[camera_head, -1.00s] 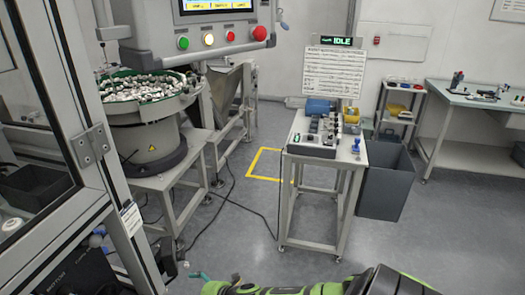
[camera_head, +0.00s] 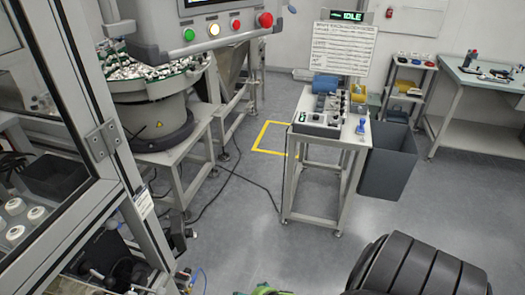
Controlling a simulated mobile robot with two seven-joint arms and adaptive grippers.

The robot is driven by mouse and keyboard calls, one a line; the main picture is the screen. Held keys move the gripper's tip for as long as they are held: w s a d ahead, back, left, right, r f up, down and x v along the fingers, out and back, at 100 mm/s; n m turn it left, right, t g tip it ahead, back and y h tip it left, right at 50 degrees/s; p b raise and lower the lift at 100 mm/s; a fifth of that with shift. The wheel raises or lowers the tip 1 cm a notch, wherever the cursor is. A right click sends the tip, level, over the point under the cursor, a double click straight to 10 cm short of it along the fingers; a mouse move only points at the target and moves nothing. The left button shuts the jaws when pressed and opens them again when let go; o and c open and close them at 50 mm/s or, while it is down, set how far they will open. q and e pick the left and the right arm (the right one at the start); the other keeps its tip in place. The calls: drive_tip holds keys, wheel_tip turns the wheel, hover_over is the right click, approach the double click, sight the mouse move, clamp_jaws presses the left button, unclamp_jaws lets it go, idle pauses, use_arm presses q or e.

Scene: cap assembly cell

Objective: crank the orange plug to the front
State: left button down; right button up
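I cannot make out an orange plug in this view. A small bench (camera_head: 335,150) stands right of centre and carries a control box (camera_head: 315,124) with several knobs, a blue roll-shaped part (camera_head: 326,84) and a small blue item (camera_head: 361,127) at its right edge. The parts on this bench are too small to tell apart. Neither of my grippers shows. Only a sliver of green arm and a black ribbed part, probably mine, show at the bottom edge.
A parts bowl (camera_head: 150,84) and a control panel with lit buttons (camera_head: 212,30) stand at the left, behind a metal-framed glass cabinet (camera_head: 104,150). A dark bin (camera_head: 388,165) stands right of the bench. Cables cross the floor. The floor before the bench is clear.

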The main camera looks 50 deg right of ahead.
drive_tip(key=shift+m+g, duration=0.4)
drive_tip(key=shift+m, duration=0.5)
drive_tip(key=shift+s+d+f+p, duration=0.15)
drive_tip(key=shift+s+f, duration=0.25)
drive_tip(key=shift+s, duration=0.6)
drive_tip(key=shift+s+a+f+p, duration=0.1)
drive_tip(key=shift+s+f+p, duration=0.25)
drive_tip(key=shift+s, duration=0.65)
